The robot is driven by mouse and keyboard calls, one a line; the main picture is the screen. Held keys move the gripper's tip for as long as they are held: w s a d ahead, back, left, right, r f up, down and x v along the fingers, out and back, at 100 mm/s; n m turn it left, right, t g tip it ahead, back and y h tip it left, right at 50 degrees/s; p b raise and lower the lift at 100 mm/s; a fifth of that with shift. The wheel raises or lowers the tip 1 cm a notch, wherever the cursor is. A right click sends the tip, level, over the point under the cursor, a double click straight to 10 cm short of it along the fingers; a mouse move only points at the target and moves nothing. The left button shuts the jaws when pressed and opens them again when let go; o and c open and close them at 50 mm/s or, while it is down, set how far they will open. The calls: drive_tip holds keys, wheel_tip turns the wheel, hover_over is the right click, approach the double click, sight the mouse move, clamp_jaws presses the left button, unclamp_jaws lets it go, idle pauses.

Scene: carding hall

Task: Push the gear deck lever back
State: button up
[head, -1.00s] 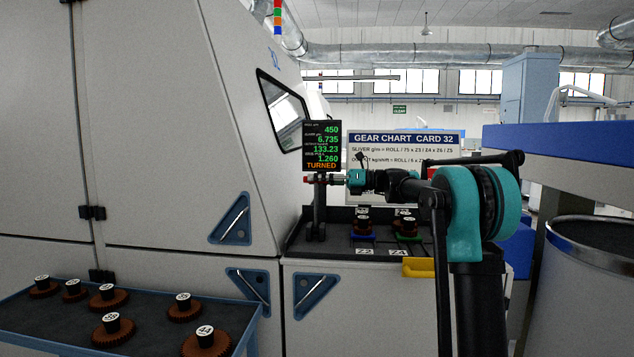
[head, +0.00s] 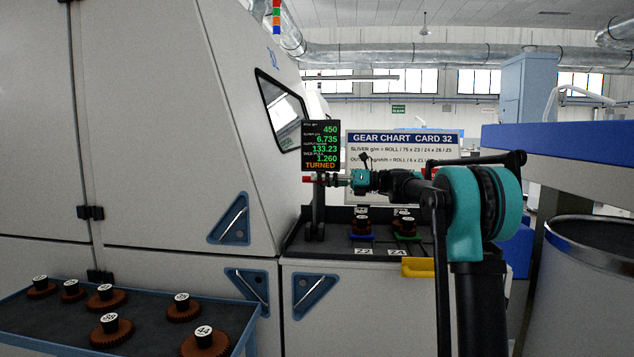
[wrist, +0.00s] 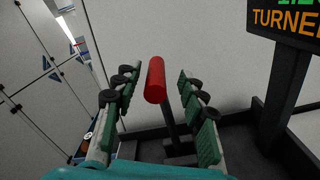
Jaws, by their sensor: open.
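The gear deck lever has a red cylindrical grip (wrist: 155,80) on a dark post rising from the dark deck (wrist: 225,150). In the wrist view the grip lies between the two green-padded fingers, with a gap on each side. My gripper (head: 332,180) is open at the lever's height, beside the dark post (head: 316,212) below the display in the head view. The red grip (head: 308,178) shows only partly there, among the fingers.
The display (head: 321,146) reads TURNED in orange. A gear chart sign (head: 400,139) stands behind my arm. Brown gears sit on the deck below and on a blue-edged table (head: 60,320) at lower left. The pale machine casing (head: 160,130) fills the left.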

drive_tip(key=d, duration=1)
drive_tip(key=shift+s+d, duration=0.2)
drive_tip(key=shift+d, duration=0.05)
